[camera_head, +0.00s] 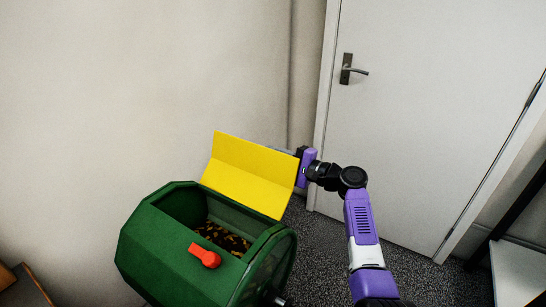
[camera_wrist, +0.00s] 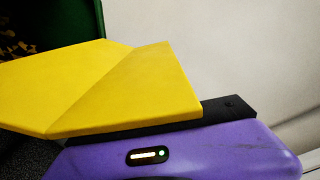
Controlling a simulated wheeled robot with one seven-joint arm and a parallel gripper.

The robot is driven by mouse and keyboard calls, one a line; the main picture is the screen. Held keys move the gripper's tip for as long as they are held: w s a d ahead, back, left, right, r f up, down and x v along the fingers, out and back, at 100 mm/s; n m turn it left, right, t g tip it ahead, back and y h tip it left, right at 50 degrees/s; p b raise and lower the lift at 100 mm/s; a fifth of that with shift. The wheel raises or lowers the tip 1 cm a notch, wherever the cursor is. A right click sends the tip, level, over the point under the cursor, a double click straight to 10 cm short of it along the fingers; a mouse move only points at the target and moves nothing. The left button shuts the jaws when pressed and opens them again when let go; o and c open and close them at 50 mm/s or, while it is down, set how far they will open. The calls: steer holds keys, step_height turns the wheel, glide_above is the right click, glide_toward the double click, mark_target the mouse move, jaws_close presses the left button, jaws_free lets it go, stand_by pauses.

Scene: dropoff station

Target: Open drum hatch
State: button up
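The green drum (camera_head: 160,255) stands at the lower left of the head view. Its yellow hatch (camera_head: 250,172) is swung up and back, and the opening shows dark contents with yellow flecks inside. My gripper (camera_head: 300,158) is at the right end of the hatch, beside its edge. In the wrist view the hatch (camera_wrist: 110,90) lies across the front of my purple gripper body, and a black gripper part (camera_wrist: 220,108) runs behind and under its edge. The fingertips are hidden, so I cannot tell whether they hold the hatch.
A red latch handle (camera_head: 206,257) sits on the drum's front by the opening. A white door (camera_head: 420,130) with a dark handle (camera_head: 350,70) stands behind my arm. A wooden piece (camera_head: 25,285) is at lower left, and a pale surface (camera_head: 518,270) at lower right.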

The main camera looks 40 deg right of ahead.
mark_target(297, 165)
stand_by(0.3)
steer(key=shift+v, duration=3.9)
steer(key=shift+p+v, duration=1.2)
steer(key=shift+v, duration=3.3)
